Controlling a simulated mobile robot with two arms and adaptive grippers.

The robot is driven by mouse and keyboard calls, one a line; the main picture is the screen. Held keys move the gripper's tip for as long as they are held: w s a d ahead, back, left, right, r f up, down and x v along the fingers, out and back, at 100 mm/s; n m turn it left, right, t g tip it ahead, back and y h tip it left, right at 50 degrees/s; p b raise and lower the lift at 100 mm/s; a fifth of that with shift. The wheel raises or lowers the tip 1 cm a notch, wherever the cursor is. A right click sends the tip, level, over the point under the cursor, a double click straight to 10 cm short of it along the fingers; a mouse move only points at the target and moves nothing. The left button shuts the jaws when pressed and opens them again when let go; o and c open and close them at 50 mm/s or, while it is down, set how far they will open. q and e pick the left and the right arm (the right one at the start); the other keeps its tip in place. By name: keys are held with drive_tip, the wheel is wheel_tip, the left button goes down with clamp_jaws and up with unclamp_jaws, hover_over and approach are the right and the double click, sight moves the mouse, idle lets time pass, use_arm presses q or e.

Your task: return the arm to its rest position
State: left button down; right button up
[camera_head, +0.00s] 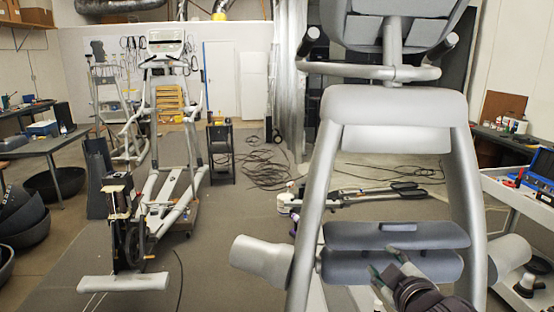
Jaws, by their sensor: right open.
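My right gripper (385,263) shows at the lower right of the head view. Its dark wrist comes up from the bottom edge, and its fingers are apart with nothing seen between them. The fingertips overlap the dark grey padded parts of the large grey exercise machine (395,105) in the picture; I cannot tell whether they touch. My left gripper is not in view.
The near machine's frame, with a lower foot tube (262,258), fills the right half. Another elliptical (165,160) stands at left centre. A tool cart (520,208) is at the right edge and a table (45,145) at left. Cables (262,165) lie on the floor.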

drive_tip(key=s+f+m+g, duration=0.2)
drive_tip(key=s+f+g, duration=0.1)
drive_tip(key=s+f, duration=0.4)
drive_tip(key=s+f+m+g, duration=0.2)
drive_tip(key=s+f, duration=0.2)
drive_tip(key=f, duration=0.6)
drive_tip(key=s+f+m+g, duration=0.25)
drive_tip(key=s+f, duration=0.35)
drive_tip(key=s, duration=0.3)
drive_tip(key=s+f+m+g, duration=0.2)
drive_tip(key=s+f+g, duration=0.3)
drive_tip(key=s, duration=0.4)
wheel_tip(320, 180, down, 26)
drive_tip(key=a+r+b, duration=0.1)
drive_tip(key=b, duration=0.1)
drive_tip(key=s+d+f+n+b, duration=0.1)
drive_tip(key=s+d+f+b, duration=0.1)
drive_tip(key=s+f, duration=1.6)
wheel_tip(320, 180, down, 4)
drive_tip(key=shift+d+r+g+b, duration=0.1)
drive_tip(key=shift+d+g+b, duration=0.25)
drive_tip(key=shift+d+g, duration=0.15)
